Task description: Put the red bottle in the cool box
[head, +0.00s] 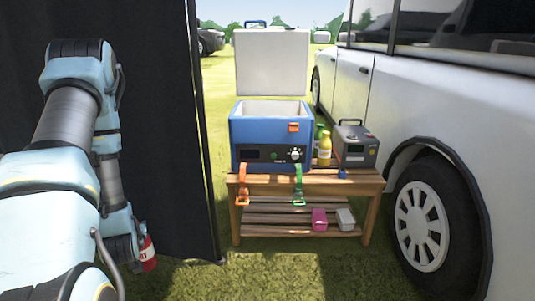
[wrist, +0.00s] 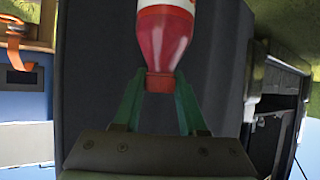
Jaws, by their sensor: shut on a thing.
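The red bottle (wrist: 163,45) is in my gripper (wrist: 160,88). In the wrist view the two green fingers are shut on it at its cap end, and its far end runs out of the picture. In the head view the red bottle (head: 148,254) with a pale label shows at the lower left, below my arm, in front of a dark panel. The blue cool box (head: 258,132) stands on a wooden bench, apart from my gripper. Its white lid (head: 271,62) is upright and open. The inside bottom of the box is hidden.
The slatted wooden bench (head: 345,181) also holds a yellow bottle (head: 324,150), a green bottle (head: 318,132) and a grey device (head: 356,145). Orange and green straps hang in front. A white vehicle (head: 450,105) stands right, a dark panel (head: 165,150) left. Grass in front is free.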

